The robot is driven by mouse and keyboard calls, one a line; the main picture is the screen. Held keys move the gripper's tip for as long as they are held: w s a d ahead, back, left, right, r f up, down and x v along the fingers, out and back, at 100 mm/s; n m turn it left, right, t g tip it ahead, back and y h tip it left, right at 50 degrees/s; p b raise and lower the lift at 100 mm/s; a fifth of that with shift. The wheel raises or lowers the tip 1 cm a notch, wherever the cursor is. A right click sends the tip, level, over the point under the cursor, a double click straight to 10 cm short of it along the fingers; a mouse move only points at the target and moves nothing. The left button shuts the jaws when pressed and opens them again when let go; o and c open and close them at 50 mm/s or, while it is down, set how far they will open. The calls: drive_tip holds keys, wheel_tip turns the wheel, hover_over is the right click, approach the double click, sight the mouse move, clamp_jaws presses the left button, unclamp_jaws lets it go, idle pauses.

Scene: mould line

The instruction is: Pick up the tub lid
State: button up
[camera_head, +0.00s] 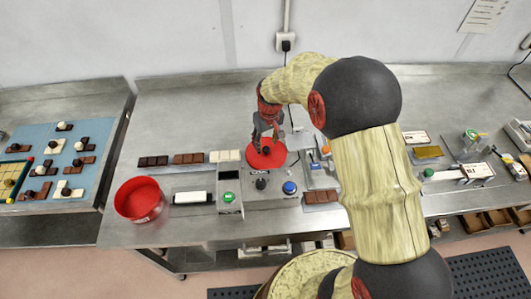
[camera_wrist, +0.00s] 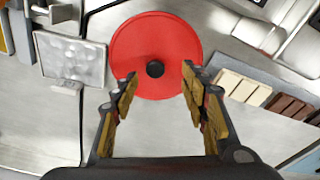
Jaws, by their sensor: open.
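The tub lid (camera_head: 267,155) is a flat red disc with a small dark knob at its middle. It lies on the steel bench, behind the control box with the buttons. In the wrist view the lid (camera_wrist: 150,35) is at the top middle, with its black knob showing between the fingertips. My gripper (camera_head: 265,140) is over the lid in the head view, pointing down and partly covering it. In the wrist view my gripper (camera_wrist: 158,88) is open and empty, one finger on each side of the knob. I cannot tell how high the fingertips are above the lid.
A round red tub (camera_head: 140,199) stands open at the bench's front left. Chocolate bars (camera_head: 188,158) lie in a row left of the lid. A control box (camera_head: 262,185) with black and blue buttons stands in front. A clear-topped block (camera_wrist: 70,60) is left of the lid.

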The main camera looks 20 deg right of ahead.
sight(266, 148)
drive_tip(key=f, duration=0.3)
drive_tip(key=w+f, duration=0.1)
drive_tip(key=f, duration=0.1)
drive_tip(key=shift+w+d+b, duration=0.1)
drive_tip(key=shift+d+b, duration=0.15)
drive_tip(key=shift+b, duration=0.05)
drive_tip(key=shift+r, duration=0.1)
drive_tip(key=c, duration=1.2)
clamp_jaws()
